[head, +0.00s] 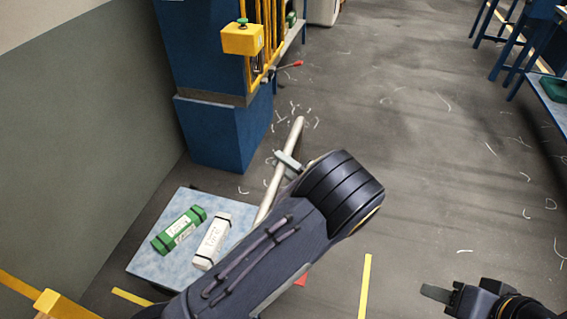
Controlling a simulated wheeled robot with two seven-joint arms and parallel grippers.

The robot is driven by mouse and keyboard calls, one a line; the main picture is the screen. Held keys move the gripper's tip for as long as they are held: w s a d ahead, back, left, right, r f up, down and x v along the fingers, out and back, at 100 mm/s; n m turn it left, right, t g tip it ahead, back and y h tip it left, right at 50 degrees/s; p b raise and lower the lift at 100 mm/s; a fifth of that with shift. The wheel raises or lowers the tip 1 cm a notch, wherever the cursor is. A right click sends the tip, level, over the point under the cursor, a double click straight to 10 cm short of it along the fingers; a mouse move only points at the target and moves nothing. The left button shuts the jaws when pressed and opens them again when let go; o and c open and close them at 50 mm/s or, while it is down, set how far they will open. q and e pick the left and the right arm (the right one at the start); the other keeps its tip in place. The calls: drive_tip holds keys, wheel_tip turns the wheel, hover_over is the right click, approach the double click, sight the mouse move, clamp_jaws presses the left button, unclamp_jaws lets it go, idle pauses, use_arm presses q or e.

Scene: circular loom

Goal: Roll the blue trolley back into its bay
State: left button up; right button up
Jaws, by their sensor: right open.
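The trolley has a pale blue top (150,262) at lower left, carrying a green package and a white package. A pale bar (297,135), which looks like its handle, rises beside it and runs behind my dark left arm. The grey tip of my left gripper (288,161) lies across this bar, its body hidden behind the arm. I cannot tell how firmly it holds. My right gripper (440,294) is open and empty above the floor at lower right. Yellow floor lines (365,287) lie in front; whether they mark the bay is unclear.
A blue cabinet (215,135) with a yellow frame and a red-tipped lever (291,65) stands behind the trolley. A grey-green wall is at left. Blue benches (552,90) stand at right. The middle floor is open, with scattered pale thread scraps.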

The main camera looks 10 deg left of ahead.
use_arm(q)
clamp_jaws()
drive_tip(key=shift+f, duration=0.1)
idle(0.8)
drive_tip(key=shift+a, duration=0.55)
drive_tip(key=a+b, duration=0.4)
drive_tip(key=a, duration=1.5)
drive_tip(key=shift+w+a+b, duration=0.3)
drive_tip(key=shift+a+b, duration=0.05)
drive_tip(key=shift+b, duration=0.05)
